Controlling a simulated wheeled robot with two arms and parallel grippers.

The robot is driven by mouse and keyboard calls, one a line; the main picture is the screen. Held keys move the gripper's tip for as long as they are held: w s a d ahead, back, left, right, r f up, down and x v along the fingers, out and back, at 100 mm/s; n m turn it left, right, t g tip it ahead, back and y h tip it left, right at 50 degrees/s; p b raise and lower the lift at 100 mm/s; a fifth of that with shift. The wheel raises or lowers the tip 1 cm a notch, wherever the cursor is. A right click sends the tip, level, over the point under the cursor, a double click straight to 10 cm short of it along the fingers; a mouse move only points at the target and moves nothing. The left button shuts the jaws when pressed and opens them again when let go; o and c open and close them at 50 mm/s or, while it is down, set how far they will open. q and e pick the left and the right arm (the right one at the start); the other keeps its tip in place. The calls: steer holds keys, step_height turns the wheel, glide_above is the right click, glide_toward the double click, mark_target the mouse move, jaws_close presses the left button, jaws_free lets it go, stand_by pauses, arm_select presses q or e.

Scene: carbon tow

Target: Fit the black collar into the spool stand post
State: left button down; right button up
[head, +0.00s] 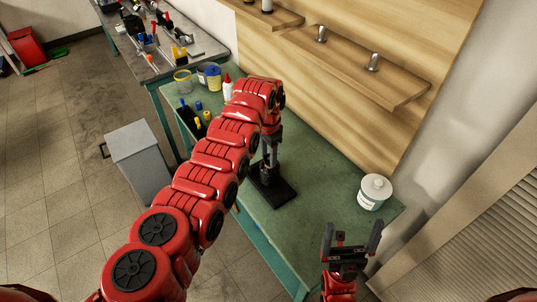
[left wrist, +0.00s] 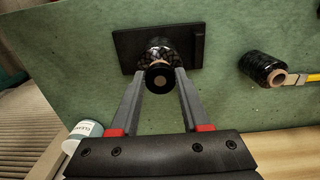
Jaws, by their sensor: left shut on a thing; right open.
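The spool stand has a black rectangular base (head: 285,197) on the green table, also seen in the left wrist view (left wrist: 128,45). My left gripper (head: 268,160) is above the base, pointing down. In the left wrist view its fingers (left wrist: 160,76) are shut on the black collar (left wrist: 159,86), a round dark piece with a pale centre. The collar lines up with a dark, glossy spool (left wrist: 157,52) over the base. The post is mostly hidden, and I cannot tell whether the collar is seated on it. My right gripper (head: 347,245) is open and empty at the table's front right.
A white-lidded tub (head: 374,192) stands at the table's right. Another dark spool (left wrist: 262,68) lies beside the stand in the left wrist view. Bottles and tubs (head: 208,77) crowd the far end. A wooden shelf (head: 360,70) runs along the wall.

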arm_select(q)
steer(key=shift+f+b, duration=0.3)
steer(key=shift+f, duration=0.15)
steer(key=shift+c, duration=1.5)
jaws_free()
steer(key=shift+r, duration=0.1)
step_height(320, 180, up, 17)
steer(key=shift+r, duration=0.2)
